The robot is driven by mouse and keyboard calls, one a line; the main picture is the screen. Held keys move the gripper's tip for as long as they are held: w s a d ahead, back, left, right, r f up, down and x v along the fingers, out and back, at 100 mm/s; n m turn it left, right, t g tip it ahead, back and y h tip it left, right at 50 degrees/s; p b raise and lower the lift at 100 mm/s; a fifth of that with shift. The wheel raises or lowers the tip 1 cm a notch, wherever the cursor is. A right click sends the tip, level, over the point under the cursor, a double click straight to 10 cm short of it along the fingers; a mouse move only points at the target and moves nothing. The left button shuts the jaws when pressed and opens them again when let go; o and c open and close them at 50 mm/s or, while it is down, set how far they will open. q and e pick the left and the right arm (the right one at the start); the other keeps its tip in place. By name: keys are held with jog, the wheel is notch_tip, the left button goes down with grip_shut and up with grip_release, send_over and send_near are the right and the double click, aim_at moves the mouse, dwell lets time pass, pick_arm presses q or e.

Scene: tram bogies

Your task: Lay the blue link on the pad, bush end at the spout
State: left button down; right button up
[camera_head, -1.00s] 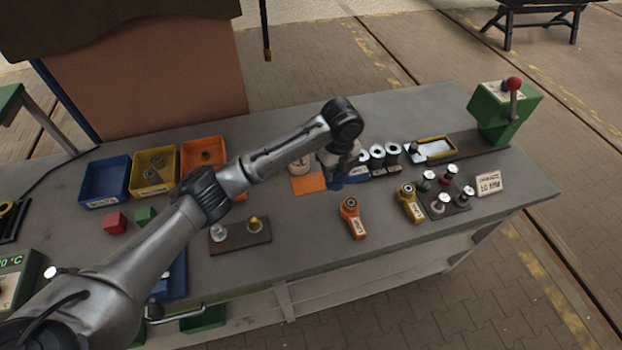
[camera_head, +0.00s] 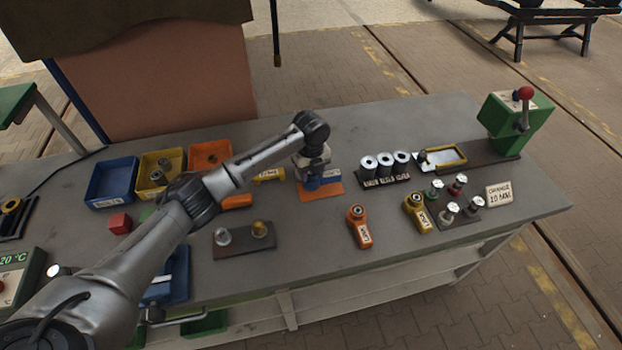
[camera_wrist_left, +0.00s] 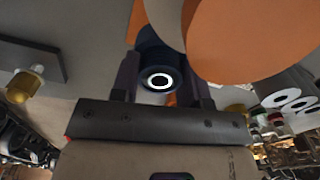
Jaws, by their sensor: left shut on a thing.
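My left gripper (camera_head: 312,170) points down and is shut on the blue link (camera_head: 313,183), just over an orange mat (camera_head: 334,189). In the left wrist view the link (camera_wrist_left: 148,54) sits between the fingers (camera_wrist_left: 163,85), its round end with a bright ring facing the camera. Whether the link touches the mat cannot be told. A pale pad in a yellow frame (camera_head: 446,155) lies on a dark base at the right, beside the green box (camera_head: 513,120) with a red-knobbed lever. The spout is not clearly distinguishable. My right gripper is out of view.
Several white-topped cylinders (camera_head: 385,166) stand between mat and pad. An orange link (camera_head: 359,227) and a yellow link (camera_head: 417,212) lie in front. Pins on a dark board (camera_head: 462,203) and a sign (camera_head: 498,195) stand at right. Bins (camera_head: 111,182) stand at left.

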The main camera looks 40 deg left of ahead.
pick_arm(q)
jog(key=shift+f, duration=1.6)
jog(key=shift+f, duration=0.1)
jog(key=c, duration=0.6)
grip_release()
notch_tip(320, 180, up, 11)
jog(key=shift+r+p, duration=0.2)
jog(key=shift+p, duration=0.25)
jog(key=shift+r, duration=0.4)
